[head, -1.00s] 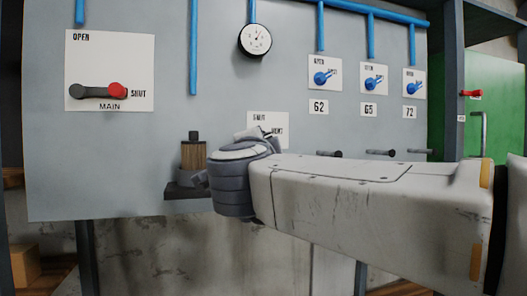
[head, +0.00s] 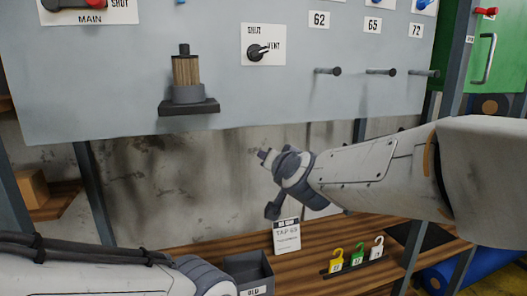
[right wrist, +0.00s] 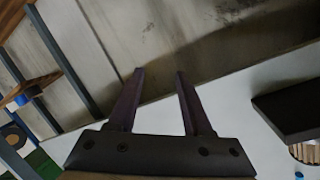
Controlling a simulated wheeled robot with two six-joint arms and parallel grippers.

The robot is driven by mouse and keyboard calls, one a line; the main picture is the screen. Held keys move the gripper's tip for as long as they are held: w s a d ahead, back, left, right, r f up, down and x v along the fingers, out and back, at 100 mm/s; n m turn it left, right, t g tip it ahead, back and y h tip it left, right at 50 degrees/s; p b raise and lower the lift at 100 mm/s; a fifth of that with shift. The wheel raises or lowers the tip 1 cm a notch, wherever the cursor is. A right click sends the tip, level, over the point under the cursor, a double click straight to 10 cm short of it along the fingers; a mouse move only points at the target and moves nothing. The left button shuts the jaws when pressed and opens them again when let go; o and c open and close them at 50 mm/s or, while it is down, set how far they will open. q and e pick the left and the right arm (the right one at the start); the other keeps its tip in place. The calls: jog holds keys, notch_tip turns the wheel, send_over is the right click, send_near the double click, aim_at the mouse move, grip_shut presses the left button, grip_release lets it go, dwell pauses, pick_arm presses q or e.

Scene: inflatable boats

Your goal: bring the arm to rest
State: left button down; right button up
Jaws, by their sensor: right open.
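My right arm comes in from the right in the head view, its wrist in front of the bare wall below the grey panel (head: 130,100). In the right wrist view my right gripper (right wrist: 159,73) has its two fingers apart with nothing between them. My left arm crosses the lower left corner of the head view; its gripper is out of frame.
A ribbed filter (head: 186,72) stands on a black shelf (head: 190,107). The vent knob (head: 257,51) and several pegs project from the panel. Below, the wooden bench (head: 205,240) holds an open bin (head: 247,268), a card (head: 286,236) and hooked tags (head: 357,258).

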jog(key=s+d+f+n+g+h, duration=0.1)
jog(key=s+d+f+g, duration=0.25)
jog(key=f, duration=0.55)
jog(key=s+d+f+n+g, duration=0.2)
jog(key=s+d+f, duration=0.15)
jog(key=f, duration=0.45)
jog(key=s+d+f+n+g+h, duration=0.1)
jog(key=s+d+f+g, duration=0.2)
jog(key=s+d+f, duration=0.3)
jog(key=s+d+f+g+h, duration=0.1)
jog(key=s+d+f+g, duration=0.25)
jog(key=s+f, duration=0.35)
jog(key=s+a+f+n+g+b, duration=0.2)
jog(key=s+a+n+b, duration=0.5)
jog(key=s+a, duration=0.6)
jog(key=shift+s+a+g+y+b, duration=0.3)
jog(key=shift+s+g+y+b, duration=0.1)
jog(key=shift+s+b, duration=0.55)
